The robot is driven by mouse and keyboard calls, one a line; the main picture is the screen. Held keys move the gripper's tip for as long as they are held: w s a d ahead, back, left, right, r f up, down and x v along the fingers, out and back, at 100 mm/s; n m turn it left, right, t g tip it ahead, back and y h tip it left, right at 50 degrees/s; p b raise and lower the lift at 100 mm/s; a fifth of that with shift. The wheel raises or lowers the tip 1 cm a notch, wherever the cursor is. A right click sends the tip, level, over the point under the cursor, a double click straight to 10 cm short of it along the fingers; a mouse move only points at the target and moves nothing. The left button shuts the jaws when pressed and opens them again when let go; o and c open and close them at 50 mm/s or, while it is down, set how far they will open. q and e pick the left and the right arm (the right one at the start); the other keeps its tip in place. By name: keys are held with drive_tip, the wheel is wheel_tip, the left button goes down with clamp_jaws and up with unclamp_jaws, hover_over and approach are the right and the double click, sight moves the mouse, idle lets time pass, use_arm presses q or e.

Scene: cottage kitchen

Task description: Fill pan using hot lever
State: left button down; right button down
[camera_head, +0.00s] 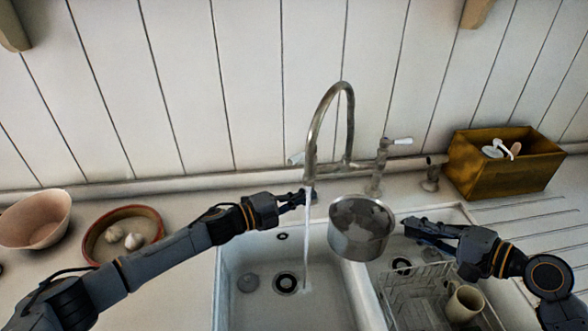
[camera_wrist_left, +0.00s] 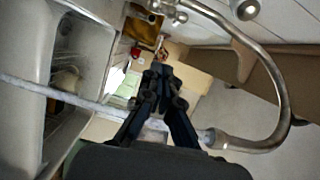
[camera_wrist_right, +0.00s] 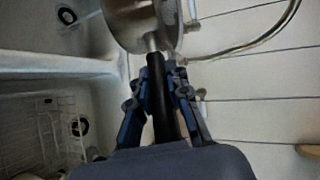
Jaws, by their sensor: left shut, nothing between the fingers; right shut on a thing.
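The metal pan (camera_head: 358,247) is held level above the sink, just right of the running water stream (camera_head: 306,245). My right gripper (camera_head: 410,228) is shut on its black handle (camera_wrist_right: 158,95), seen in the right wrist view with the pan's underside (camera_wrist_right: 128,22). The pan's inside looks mottled; I cannot tell whether it holds water. Water falls from the curved tap spout (camera_head: 315,125) into the left basin. My left gripper (camera_head: 304,196) is shut and empty beside the stream, below the spout. A white-handled left lever (camera_head: 296,159) is partly hidden behind the spout; the right lever (camera_head: 398,141) shows clearly.
The double sink (camera_head: 238,262) has a wire rack (camera_head: 405,290) and a mug (camera_head: 464,303) in the right basin. A shallow dish (camera_head: 95,245) with garlic and a pink bowl (camera_head: 30,222) stand left. A wooden box (camera_head: 512,170) stands at the back right.

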use_arm(q)
drive_tip(key=s+d+t+y, duration=0.1)
drive_tip(key=s+d+t, duration=0.1)
drive_tip(key=s+d, duration=0.2)
drive_tip(key=n+t+y, duration=0.4)
drive_tip(key=t+y, duration=0.2)
drive_tip(key=y, duration=0.1)
approach(303, 155)
drive_tip(key=d+x, duration=0.1)
drive_tip(key=x, duration=0.4)
drive_tip(key=shift+f, duration=0.5)
drive_tip(key=shift+d, duration=0.1)
drive_tip(key=shift+w+a+m+g+h, duration=0.25)
drive_tip(key=shift+a+m+g+h, duration=0.2)
drive_tip(key=shift+m+h, duration=0.4)
